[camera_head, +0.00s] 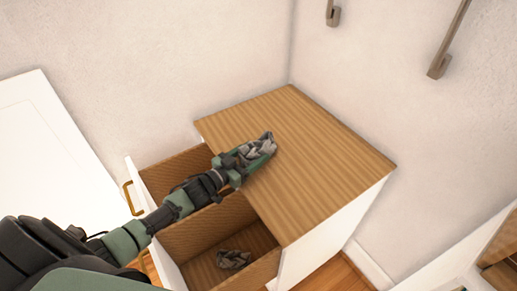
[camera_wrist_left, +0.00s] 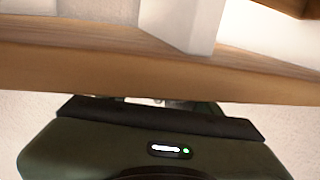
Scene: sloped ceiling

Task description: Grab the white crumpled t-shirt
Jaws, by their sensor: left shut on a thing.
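A crumpled greyish-white cloth, which looks like the t-shirt (camera_head: 262,143), is held in my left gripper (camera_head: 258,152). The gripper is shut on it, with its green fingers along the cloth. In the head view both appear over the front part of the wooden cabinet top (camera_head: 310,155); I cannot tell whether the cloth touches it. The left wrist view shows mainly the dark gripper body (camera_wrist_left: 165,140) and a wooden edge (camera_wrist_left: 150,75); the cloth is not clear there. My right gripper is not in view.
Two compartments are pulled open at the cabinet's front, beneath my left arm. A second crumpled grey cloth (camera_head: 233,259) lies in the nearer compartment (camera_head: 215,228). The cabinet top is otherwise clear. A white panel (camera_head: 50,145) stands at left, and walls rise behind.

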